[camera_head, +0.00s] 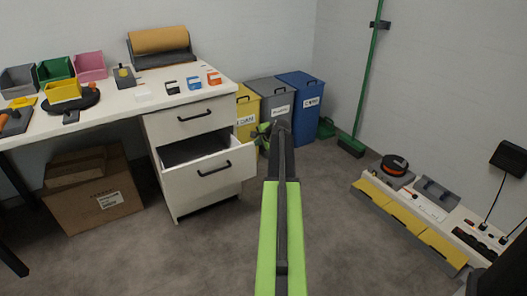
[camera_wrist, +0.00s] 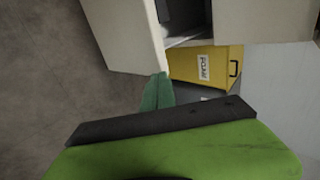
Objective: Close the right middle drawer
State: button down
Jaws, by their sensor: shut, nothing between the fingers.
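The white drawer cabinet (camera_head: 190,204) stands under the right end of the table. Its middle drawer (camera_head: 206,176) is pulled well out, with a dark handle on its front and its dark inside showing. The drawer above it is shut. In the wrist view the open drawer's white front (camera_wrist: 125,35) is at upper left. My gripper (camera_head: 262,131) is to the right of the open drawer and a little above its front in the picture. In the wrist view my shut, empty green fingers (camera_wrist: 157,90) point at the drawer front's edge; I cannot tell whether they touch it.
Yellow (camera_head: 247,112), grey (camera_head: 272,100) and blue (camera_head: 302,98) bins stand behind my gripper. The yellow bin also shows in the wrist view (camera_wrist: 205,66). A cardboard box (camera_head: 92,190) sits under the table. A low bench (camera_head: 425,218) lies at right. Floor before the drawer is clear.

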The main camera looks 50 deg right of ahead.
jog(key=w+d, duration=0.2)
jog(key=w, duration=0.5)
jog(key=w+d, duration=0.3)
jog(key=w, duration=0.3)
jog(key=shift+w+d, duration=0.25)
jog(key=shift+w, duration=0.1)
